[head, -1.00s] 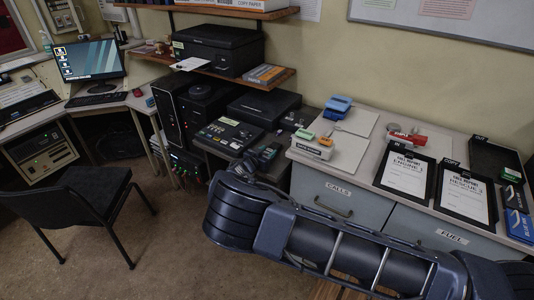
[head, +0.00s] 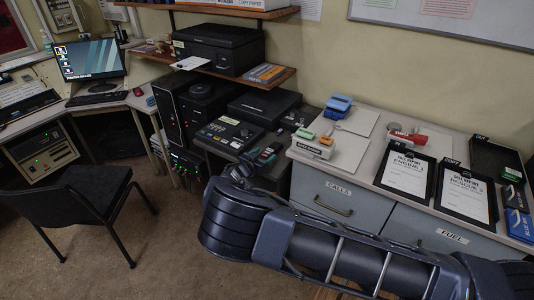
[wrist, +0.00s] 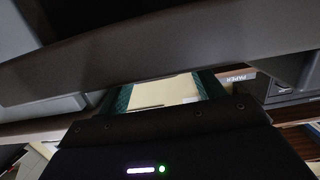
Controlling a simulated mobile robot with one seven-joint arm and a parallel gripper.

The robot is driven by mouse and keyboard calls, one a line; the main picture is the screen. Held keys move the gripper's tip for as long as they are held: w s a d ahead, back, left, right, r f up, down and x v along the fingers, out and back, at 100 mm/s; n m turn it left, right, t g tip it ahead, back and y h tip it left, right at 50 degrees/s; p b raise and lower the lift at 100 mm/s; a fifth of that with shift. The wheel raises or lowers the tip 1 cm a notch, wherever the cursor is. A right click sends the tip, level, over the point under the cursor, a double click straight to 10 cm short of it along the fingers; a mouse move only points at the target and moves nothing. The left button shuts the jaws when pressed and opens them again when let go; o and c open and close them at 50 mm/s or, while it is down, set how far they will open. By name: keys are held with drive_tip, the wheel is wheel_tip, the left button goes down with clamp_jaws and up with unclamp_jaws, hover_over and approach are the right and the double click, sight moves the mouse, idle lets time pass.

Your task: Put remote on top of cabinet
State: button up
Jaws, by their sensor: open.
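A small dark elongated item (head: 268,153) with a reddish end lies by the edge of the low dark unit, left of the cabinet. It may be the remote, but I cannot tell for sure. The grey cabinet (head: 336,197) has drawers labelled CALLS and FUEL and a pale top. In the head view my arm crosses in front of the cabinet, and its far end is close to the dark item. In the wrist view my gripper (wrist: 165,92) is open, its dark green finger pads apart, with a pale surface beyond. No remote is seen between them.
On the cabinet top are two clipboards (head: 408,172), a black tray (head: 495,155), a blue stapler-like item (head: 338,106) and a red item (head: 408,137). A bare strip shows between the pale sheets and the clipboards. A black chair (head: 75,195) stands at left.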

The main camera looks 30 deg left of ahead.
drive_tip(key=shift+o, duration=0.4)
drive_tip(key=s, duration=0.7)
drive_tip(key=shift+s+r, duration=0.25)
drive_tip(key=shift+r, duration=0.15)
